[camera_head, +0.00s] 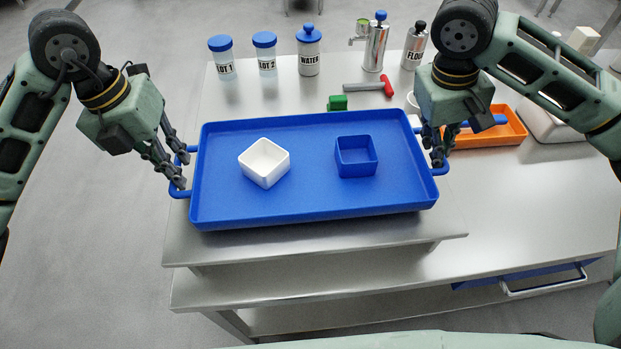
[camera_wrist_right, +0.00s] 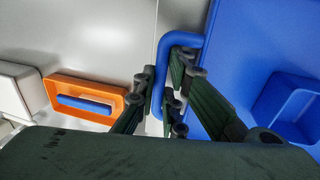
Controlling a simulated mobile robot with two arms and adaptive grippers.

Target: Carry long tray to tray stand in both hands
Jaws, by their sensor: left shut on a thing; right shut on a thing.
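The long blue tray (camera_head: 310,205) is in the middle of the head view, over a raised steel shelf (camera_head: 330,238). I cannot tell whether it rests on the shelf or hangs just above it. A white square bowl (camera_head: 264,162) and a blue square bowl (camera_head: 356,157) stand in it. My left gripper (camera_head: 177,178) is shut on the tray's left handle. My right gripper (camera_head: 437,156) is shut on the right handle, and in the right wrist view the fingers (camera_wrist_right: 170,95) lie on either side of the blue handle bar (camera_wrist_right: 186,39).
Behind the tray stand two lidded jars (camera_head: 221,58), a water jar (camera_head: 309,52), a steel dispenser (camera_head: 376,45) and a flour bottle (camera_head: 414,47). A red-headed tool (camera_head: 388,86) and a green block (camera_head: 338,103) lie nearer. An orange tray (camera_head: 508,128) is at right.

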